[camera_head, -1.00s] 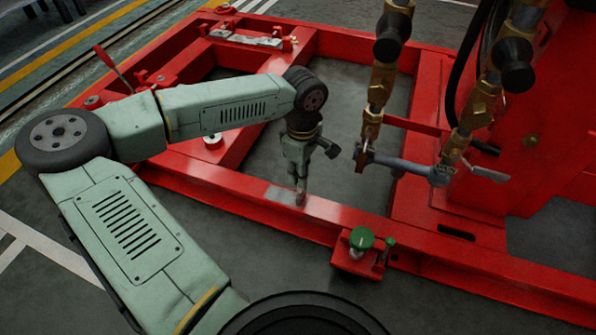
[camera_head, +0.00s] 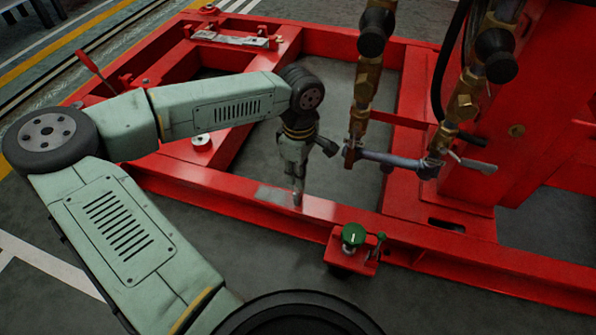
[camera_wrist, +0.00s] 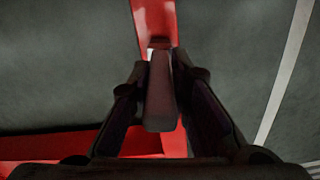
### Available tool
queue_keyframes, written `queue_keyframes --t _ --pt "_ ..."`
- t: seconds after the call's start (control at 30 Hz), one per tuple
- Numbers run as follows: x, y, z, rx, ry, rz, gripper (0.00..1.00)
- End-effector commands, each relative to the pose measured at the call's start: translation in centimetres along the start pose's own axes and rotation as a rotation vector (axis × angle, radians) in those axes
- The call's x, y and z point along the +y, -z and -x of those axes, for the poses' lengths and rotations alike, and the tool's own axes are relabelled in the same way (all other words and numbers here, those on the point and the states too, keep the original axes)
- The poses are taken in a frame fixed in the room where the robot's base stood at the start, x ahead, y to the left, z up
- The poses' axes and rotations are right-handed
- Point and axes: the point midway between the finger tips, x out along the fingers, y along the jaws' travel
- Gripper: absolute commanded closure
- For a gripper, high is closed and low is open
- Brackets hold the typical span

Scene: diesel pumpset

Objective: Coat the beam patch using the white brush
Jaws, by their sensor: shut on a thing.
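The beam patch (camera_head: 272,193) is a pale grey area on top of the red front beam. My gripper (camera_head: 297,186) points down at the right end of this patch in the head view. In the wrist view, my gripper (camera_wrist: 160,105) is shut on a dark brownish handle, which I take to be the brush (camera_wrist: 160,90). The brush's lower end sits at or just above the beam; contact cannot be told. A small pale spot shows beyond the handle in the wrist view; whether it is bristles or patch is unclear.
Brass-fitted pipes (camera_head: 360,110) and a grey-handled valve (camera_head: 395,160) stand right of my gripper. A red bracket with a green knob (camera_head: 353,235) sits on the beam's front side. The grey floor is open inside the frame and in front of it.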

Motion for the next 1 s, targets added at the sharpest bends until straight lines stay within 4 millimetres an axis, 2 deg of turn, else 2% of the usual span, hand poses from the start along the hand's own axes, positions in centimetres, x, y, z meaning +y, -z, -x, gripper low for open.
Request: queue_keyframes --t 0.1,0.63,0.73,1.0 --pt "0.0 0.1 1.7 0.002 -0.001 0.001 1.00" --pt "0.0 0.1 7.0 0.003 -0.002 0.001 1.00" --pt "0.0 0.1 7.5 0.003 -0.003 0.001 1.00" --pt "0.0 0.1 7.4 0.003 -0.002 0.001 1.00"
